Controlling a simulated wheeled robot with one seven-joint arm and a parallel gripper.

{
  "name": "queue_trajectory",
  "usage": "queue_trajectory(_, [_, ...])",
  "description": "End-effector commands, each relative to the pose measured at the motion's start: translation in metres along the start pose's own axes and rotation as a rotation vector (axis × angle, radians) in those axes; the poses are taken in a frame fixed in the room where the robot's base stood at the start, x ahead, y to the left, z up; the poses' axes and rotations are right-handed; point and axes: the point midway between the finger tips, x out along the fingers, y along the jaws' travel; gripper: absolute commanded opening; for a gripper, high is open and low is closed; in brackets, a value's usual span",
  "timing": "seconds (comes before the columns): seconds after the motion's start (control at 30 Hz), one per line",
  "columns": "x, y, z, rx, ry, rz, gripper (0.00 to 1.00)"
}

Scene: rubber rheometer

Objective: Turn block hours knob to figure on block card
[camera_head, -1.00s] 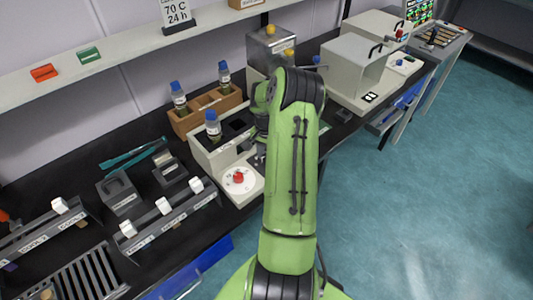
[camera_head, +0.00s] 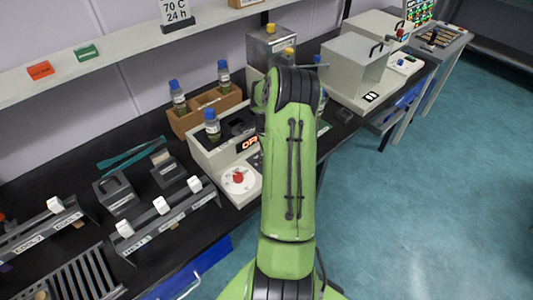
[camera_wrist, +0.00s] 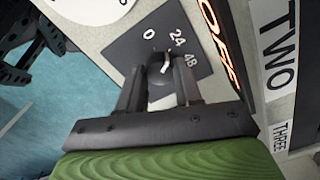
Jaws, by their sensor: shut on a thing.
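The block hours knob (camera_wrist: 161,68) is a small dark knob with a white pointer mark, on a dark plate (camera_wrist: 126,50) marked 0, 24 and 48. My gripper (camera_wrist: 160,82) is shut on it, a finger on each side. The mark leans up towards the 24 side, but its exact setting is hard to tell. The block card (camera_head: 176,12) on the shelf reads 70 C, 24 h. The heating block (camera_head: 207,158) stands on the bench; my arm hides the hours knob and gripper in the head view.
The block's orange display (camera_wrist: 217,42) reads OFF. A red knob (camera_head: 238,177) on a white dial sits left of my arm. Bottles with blue caps, one (camera_head: 212,127) at the block, stand close by. Labels TWO (camera_wrist: 280,50) and THREE lie right of the gripper.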

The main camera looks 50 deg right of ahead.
Motion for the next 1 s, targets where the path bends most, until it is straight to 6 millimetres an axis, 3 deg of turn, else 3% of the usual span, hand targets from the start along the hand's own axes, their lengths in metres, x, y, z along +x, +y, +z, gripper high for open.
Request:
queue_trajectory(0.7, [-0.001, -0.0009, -0.0001, 0.082, 0.001, -0.003, 0.04])
queue_trajectory(0.73, [-0.001, -0.0009, -0.0001, 0.082, 0.001, -0.003, 0.36])
queue_trajectory(0.9, [-0.0007, -0.0007, 0.0, 0.082, 0.001, -0.002, 0.6])
queue_trajectory(1.0, [-0.0005, -0.0005, 0.0, 0.082, 0.0, -0.002, 0.6])
